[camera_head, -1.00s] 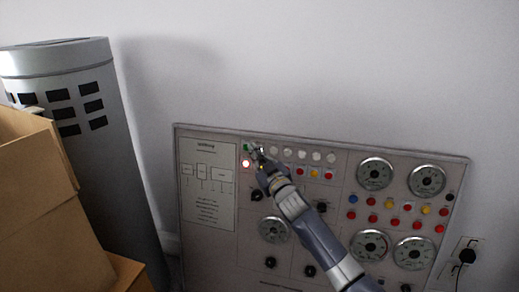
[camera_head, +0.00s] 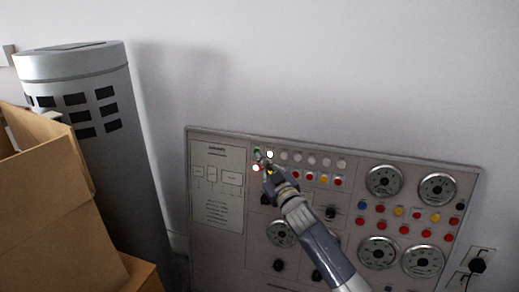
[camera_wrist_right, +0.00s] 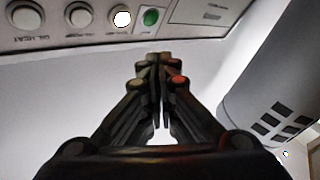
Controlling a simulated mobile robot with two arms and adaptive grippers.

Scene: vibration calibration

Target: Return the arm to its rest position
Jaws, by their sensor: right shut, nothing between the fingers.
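My right gripper (camera_head: 262,160) is at the upper left of the grey control panel (camera_head: 215,238), close to its row of round lamps and a green button (camera_head: 257,152). I cannot tell whether the fingertips touch the panel. My left gripper is not in view.
Several dials, such as the top right one (camera_head: 437,189), and coloured buttons fill the panel's right side. A grey cylindrical unit (camera_head: 145,165) stands left of the panel. An open cardboard box (camera_head: 45,215) is at the front left. A plug (camera_head: 477,265) sits in a wall socket at right.

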